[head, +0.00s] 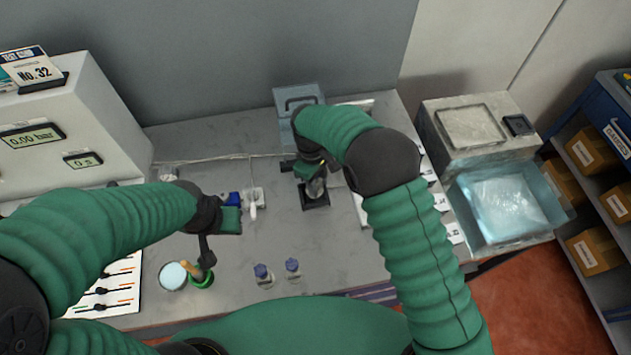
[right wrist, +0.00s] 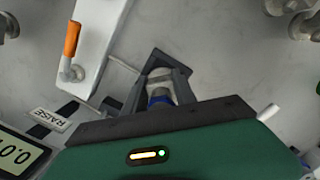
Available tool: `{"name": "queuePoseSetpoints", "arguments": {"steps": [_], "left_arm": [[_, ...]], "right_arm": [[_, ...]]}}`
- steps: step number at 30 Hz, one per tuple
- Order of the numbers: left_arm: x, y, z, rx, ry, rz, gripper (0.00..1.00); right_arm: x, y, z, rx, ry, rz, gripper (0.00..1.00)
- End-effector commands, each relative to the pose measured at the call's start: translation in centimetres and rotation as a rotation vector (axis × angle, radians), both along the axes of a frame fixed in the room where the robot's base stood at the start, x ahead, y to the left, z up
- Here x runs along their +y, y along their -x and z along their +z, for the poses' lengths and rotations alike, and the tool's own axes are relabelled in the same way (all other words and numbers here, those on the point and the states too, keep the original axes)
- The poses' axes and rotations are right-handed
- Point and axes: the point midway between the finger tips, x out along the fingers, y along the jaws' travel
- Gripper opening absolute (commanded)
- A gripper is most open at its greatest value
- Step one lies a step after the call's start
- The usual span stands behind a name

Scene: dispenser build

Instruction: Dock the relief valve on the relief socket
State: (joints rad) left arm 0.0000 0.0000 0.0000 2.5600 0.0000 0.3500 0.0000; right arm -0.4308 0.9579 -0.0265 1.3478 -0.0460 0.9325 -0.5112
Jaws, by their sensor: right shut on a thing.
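My right gripper (head: 316,184) is low over the middle of the table, above a dark square base (head: 315,203). In the right wrist view its dark fingers (right wrist: 158,78) are shut on a grey fitting with a blue band (right wrist: 160,92), which looks like the relief valve. The fingers cover its sides. I cannot tell whether it touches the base, or which part is the relief socket. My left gripper (head: 206,256) hangs over the front left of the table, near a green ring (head: 202,279); its jaw opening is unclear.
A pale round dish (head: 173,276) is beside the ring. Two blue-capped fittings (head: 262,272) (head: 292,267) stand at the front. A grey box (head: 299,97) stands behind the right gripper. The wrist view shows a white panel with an orange handle (right wrist: 72,38).

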Motion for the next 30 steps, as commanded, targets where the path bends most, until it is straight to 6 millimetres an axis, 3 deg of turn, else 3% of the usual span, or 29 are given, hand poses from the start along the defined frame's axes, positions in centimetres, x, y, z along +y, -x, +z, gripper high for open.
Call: {"name": "queuePoseSetpoints", "arguments": {"steps": [30], "left_arm": [[0.0,0.0,-0.9,0.0,0.0,0.0,0.36]], "right_arm": [[0.0,0.0,-1.5,0.0,0.0,0.0,0.0]]}}
